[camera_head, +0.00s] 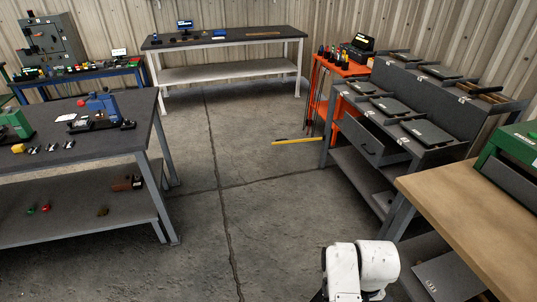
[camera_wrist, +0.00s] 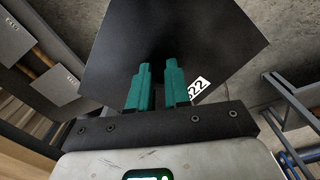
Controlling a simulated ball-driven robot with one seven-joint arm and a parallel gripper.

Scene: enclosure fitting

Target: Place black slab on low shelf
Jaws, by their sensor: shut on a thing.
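A black slab (camera_wrist: 220,35) with a white label reading something like "S22" fills the upper middle of the wrist view. My gripper (camera_wrist: 159,72) has two green fingers and is shut on the slab, which sits beyond the fingertips. The slab and my gripper are not visible in the head view, where my white arm shows at the bottom. Low shelves show under several benches: the left bench's lower shelf (camera_head: 75,217), the far bench's white lower shelf (camera_head: 225,73), and the dark right bench's lower shelf (camera_head: 352,172). I cannot tell which one the task means.
A wooden-topped bench (camera_head: 480,205) is close at right. A yellow bar (camera_head: 297,141) is near the cart. The concrete floor in the middle is clear.

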